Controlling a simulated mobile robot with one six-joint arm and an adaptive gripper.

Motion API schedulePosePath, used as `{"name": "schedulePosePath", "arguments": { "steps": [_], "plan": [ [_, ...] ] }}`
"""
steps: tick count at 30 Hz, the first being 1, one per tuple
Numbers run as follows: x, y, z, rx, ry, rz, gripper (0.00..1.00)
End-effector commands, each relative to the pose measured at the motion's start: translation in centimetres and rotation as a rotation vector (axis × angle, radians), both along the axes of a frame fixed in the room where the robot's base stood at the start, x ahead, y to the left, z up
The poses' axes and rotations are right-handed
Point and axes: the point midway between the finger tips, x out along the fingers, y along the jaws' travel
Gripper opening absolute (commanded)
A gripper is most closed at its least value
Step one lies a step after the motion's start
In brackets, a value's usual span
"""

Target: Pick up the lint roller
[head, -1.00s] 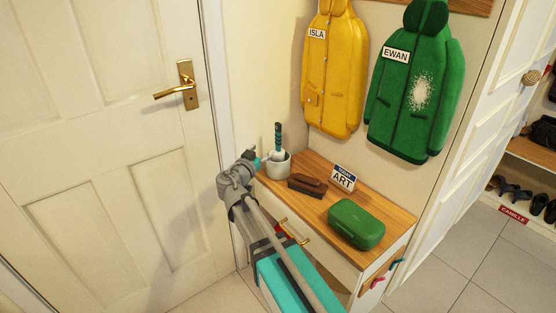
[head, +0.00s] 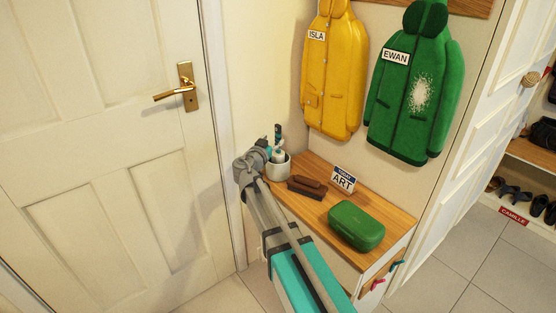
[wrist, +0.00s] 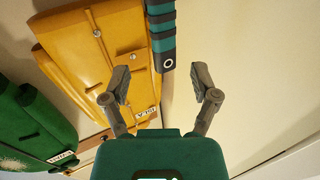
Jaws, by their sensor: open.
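The lint roller (head: 278,132) stands upright in a pale pot (head: 279,171) at the back left of the wooden bench top, its teal and black handle up. In the wrist view the handle (wrist: 162,38) shows at the top centre, beyond the fingertips and roughly in line with the gap between them. My gripper (wrist: 161,82) is open and empty. In the head view my wrist is just left of the pot and hides part of it; the fingertips are hard to make out there.
A brown brush (head: 306,187), an ART sign (head: 343,180) and a green case (head: 356,225) are on the bench top (head: 384,205). A yellow coat (head: 333,75) and a green coat (head: 413,90) hang behind. A white door (head: 110,150) is to the left.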

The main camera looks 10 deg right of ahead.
Motion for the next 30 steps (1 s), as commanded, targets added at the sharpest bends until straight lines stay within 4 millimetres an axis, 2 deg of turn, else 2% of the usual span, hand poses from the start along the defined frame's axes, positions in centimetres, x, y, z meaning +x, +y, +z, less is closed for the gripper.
{"name": "schedulePosePath", "arguments": {
  "steps": [14, 30],
  "plan": [
    [0.4, -0.3, 0.0, 0.000, 0.000, -0.001, 0.78],
    [4.7, -2.6, -0.5, 0.000, 0.000, -0.001, 0.78]
  ]
}}
